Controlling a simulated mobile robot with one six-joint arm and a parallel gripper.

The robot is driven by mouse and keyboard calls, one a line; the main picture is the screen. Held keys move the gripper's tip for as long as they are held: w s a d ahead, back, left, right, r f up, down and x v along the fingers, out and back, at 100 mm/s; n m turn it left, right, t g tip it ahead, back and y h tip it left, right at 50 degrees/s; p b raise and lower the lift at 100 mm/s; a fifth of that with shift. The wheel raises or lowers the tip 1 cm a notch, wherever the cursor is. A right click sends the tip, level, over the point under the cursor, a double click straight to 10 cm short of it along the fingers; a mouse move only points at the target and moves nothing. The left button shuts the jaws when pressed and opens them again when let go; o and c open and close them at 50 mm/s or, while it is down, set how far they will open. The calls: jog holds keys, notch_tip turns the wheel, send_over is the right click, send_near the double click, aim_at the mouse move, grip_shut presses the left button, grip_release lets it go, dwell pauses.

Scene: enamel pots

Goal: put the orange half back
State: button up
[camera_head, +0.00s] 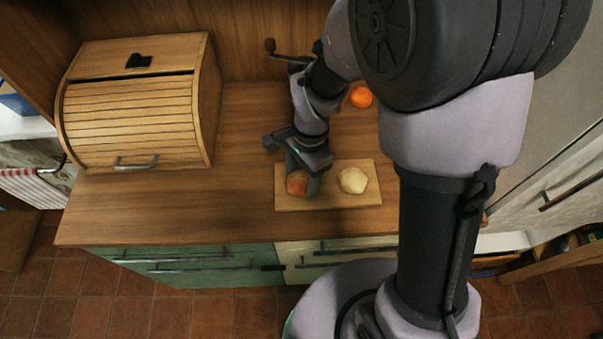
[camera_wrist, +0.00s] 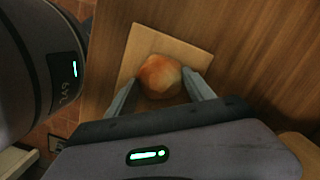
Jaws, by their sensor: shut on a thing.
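A rounded reddish-orange piece (camera_head: 298,183), which I take for the orange half, is at the left part of a wooden board (camera_head: 329,201). My gripper (camera_head: 301,174) points down over it and is shut on it, with a finger on each side. In the wrist view the piece (camera_wrist: 158,72), reddish with a paler lower part, sits between the two fingertips (camera_wrist: 160,92), over the board (camera_wrist: 143,36). Whether it touches the board I cannot tell. A pale, faceted round piece (camera_head: 352,180) lies on the board's right part.
A whole-looking orange fruit (camera_head: 360,97) lies on the wooden counter (camera_head: 235,205) behind the board, next to my arm. A roll-top bread bin (camera_head: 135,125) stands at the left. The counter between bin and board is clear. Drawers (camera_head: 185,262) line the front.

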jog(key=o, duration=1.5)
jog(key=shift+o, duration=0.2)
notch_tip(320, 180, up, 15)
jog(key=d+p, duration=0.2)
jog(key=p, duration=0.3)
jog(key=s+d+r+n+t+b, duration=0.2)
jog(key=s+d+r+n+t, duration=0.2)
jog(key=s+r, duration=0.5)
jog(key=shift+s+d+n+t+y+b, duration=0.3)
jog(key=shift+s+n+t+y+b, duration=0.1)
jog(key=shift+s+n+t, duration=1.05)
